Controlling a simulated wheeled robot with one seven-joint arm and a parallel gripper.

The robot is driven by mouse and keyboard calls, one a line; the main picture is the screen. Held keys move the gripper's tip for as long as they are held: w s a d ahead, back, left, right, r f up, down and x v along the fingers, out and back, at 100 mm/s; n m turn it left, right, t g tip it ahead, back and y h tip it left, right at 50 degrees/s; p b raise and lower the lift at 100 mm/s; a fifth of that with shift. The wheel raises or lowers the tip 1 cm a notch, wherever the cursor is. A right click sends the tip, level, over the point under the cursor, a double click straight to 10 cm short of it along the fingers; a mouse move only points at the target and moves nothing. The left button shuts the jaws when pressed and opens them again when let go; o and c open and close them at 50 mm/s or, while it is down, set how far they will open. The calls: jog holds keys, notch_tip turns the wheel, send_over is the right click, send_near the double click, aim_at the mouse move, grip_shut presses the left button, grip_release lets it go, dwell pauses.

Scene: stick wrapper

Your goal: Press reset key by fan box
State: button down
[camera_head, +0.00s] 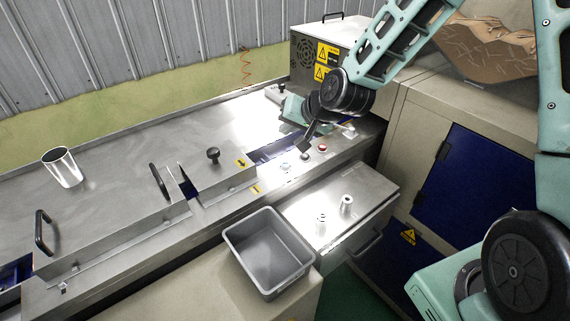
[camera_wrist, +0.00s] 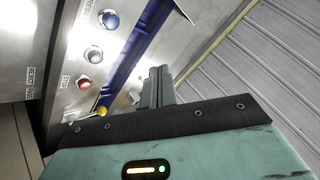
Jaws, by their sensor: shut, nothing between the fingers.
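The fan box (camera_head: 322,60) is a metal box with a fan grille and yellow warning labels at the back of the machine. In front of it is a row of round keys. In the wrist view these are a blue key (camera_wrist: 108,19), a grey-white key (camera_wrist: 93,54), a red key (camera_wrist: 84,84) and a yellow key (camera_wrist: 102,112). The red key also shows in the head view (camera_head: 322,148).
A grey bin (camera_head: 268,254) and a metal shelf with small metal cylinders (camera_head: 346,204) stand in front of the panel. A metal cup (camera_head: 63,167) is on the left. Handles (camera_head: 158,181) and a black knob (camera_head: 213,155) rise from the machine top. A blue slot runs beside the keys.

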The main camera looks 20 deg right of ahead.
jog(key=b, duration=0.7)
send_over(288, 169)
jog(key=shift+f, duration=4.4)
jog(key=shift+f, duration=0.1)
jog(key=shift+f+b, duration=0.3)
jog(key=shift+f+b, duration=0.35)
jog(key=shift+f, duration=0.1)
jog(key=shift+r, duration=0.15)
jog(key=shift+r+p, duration=0.75)
notch_tip(288, 169, up, 5)
jog(key=p, duration=0.4)
